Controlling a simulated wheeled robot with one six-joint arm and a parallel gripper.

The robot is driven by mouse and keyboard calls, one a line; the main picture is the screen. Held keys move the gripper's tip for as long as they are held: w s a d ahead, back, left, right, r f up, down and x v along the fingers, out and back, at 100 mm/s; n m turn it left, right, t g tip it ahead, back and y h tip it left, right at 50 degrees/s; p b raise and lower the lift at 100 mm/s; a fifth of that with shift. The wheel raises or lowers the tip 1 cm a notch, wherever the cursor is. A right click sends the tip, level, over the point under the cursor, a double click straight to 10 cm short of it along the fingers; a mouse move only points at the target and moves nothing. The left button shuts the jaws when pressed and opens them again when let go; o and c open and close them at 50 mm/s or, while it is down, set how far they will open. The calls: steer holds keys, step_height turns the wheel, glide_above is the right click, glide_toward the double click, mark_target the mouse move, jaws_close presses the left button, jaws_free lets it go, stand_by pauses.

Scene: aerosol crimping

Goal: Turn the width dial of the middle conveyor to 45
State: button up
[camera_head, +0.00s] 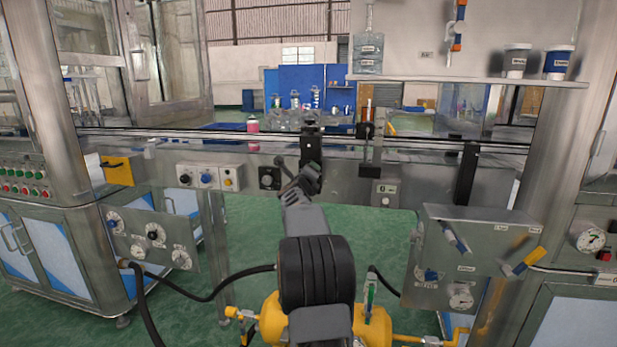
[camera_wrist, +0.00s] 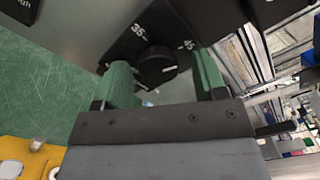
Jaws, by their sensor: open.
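The width dial (camera_wrist: 157,65) is a round black knob on a dark plate marked 35 and 45 in the wrist view. A short white mark shows on the knob's right side, towards the 45 side; its exact reading is unclear. In the head view the dial's black plate (camera_head: 269,178) sits on the middle conveyor's front (camera_head: 340,178). My gripper (camera_wrist: 163,62) is open, with one green finger on each side of the knob; I cannot tell whether either touches it. In the head view my gripper (camera_head: 287,168) is just right of the dial, its fingers partly hidden.
A panel with two knobs and a yellow button (camera_head: 209,178) is left of the dial. A small grey display box (camera_head: 384,193) is to the right. A rail (camera_head: 430,146) runs along the conveyor, with a pink bottle (camera_head: 252,124) behind it.

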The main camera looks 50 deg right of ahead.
steer(key=v, duration=1.4)
steer(key=shift+w, duration=0.15)
steer(key=w+a+r+n+t+y+p, duration=0.35)
steer(key=a+r+n+y+p, duration=0.35)
steer(key=a+n+p, duration=0.5)
steer(key=s+a+r+n+g+y+p, duration=0.1)
steer(key=s+a+r+n+y+p, duration=0.1)
steer(key=a+n+y+p, duration=0.35)
steer(key=s+a+r+n+g+y+p, duration=0.1)
steer(key=s+a+n+y+p, duration=0.1)
steer(key=a+n, duration=0.55)
steer(key=s+a+n+g+p, duration=0.3)
steer(key=s+a+n+p, duration=0.1)
steer(key=s, duration=0.4)
steer(key=s+a+r+n+g+p, duration=0.1)
steer(key=s+a+n+g+p, duration=0.3)
steer(key=s+n+p, duration=0.3)
steer(key=shift+s+a+r+y+p, duration=0.2)
steer(key=shift+s+a+y+p, duration=0.15)
steer(key=shift+s+a, duration=0.45)
